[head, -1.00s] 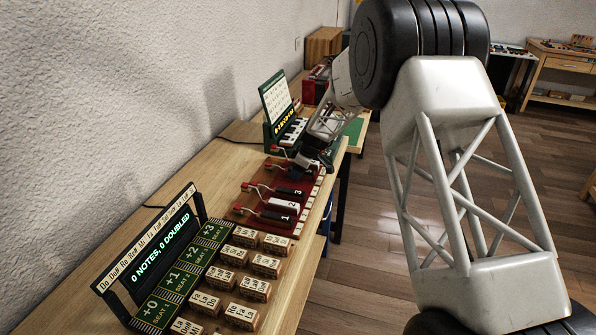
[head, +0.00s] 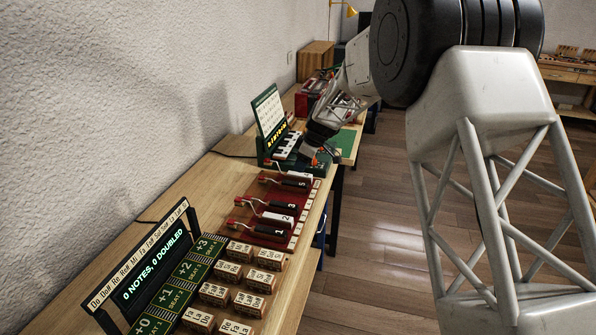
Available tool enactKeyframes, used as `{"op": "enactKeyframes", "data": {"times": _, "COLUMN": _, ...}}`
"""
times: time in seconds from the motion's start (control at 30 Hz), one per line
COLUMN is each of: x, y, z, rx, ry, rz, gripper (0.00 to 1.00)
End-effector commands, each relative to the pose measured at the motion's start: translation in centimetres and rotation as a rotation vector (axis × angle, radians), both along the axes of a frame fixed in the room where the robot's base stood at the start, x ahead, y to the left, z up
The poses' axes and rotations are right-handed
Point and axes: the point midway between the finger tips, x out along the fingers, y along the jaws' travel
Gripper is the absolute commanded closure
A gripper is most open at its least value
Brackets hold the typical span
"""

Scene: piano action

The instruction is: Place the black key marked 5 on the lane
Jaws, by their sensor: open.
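The black key marked 5 (head: 292,182) lies on the red lane board (head: 259,207) at its far end. A bare stretch of red lane separates it from the black key marked 3 (head: 282,206). The white key marked 2 (head: 277,218) and the black key marked 1 (head: 271,232) lie nearer along the lane. My gripper (head: 311,158) is open, just beyond the 5 key at the far right corner of the lane. It looks apart from the key. Its fingertips are small and dark in the head view, so the exact gap cannot be told.
A green stand with a small keyboard (head: 287,146) is behind the lane, close to my gripper. In front stand several wooden note blocks (head: 240,251) and a black display (head: 150,262). A red box (head: 312,97) and a wooden box (head: 316,60) are farther back.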

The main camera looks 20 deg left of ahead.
Motion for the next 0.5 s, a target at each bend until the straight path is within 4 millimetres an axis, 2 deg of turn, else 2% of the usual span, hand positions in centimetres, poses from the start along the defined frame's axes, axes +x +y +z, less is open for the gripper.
{"op": "enactKeyframes", "data": {"times": 0.2, "x": 0.02, "y": -0.58, "z": 1.34, "rx": 0.0, "ry": -0.001, "rz": 0.0, "gripper": 0.48}}
{"op": "enactKeyframes", "data": {"times": 0.5, "x": 0.01, "y": -0.62, "z": 1.47, "rx": 0.0, "ry": -0.001, "rz": 0.0, "gripper": 0.48}}
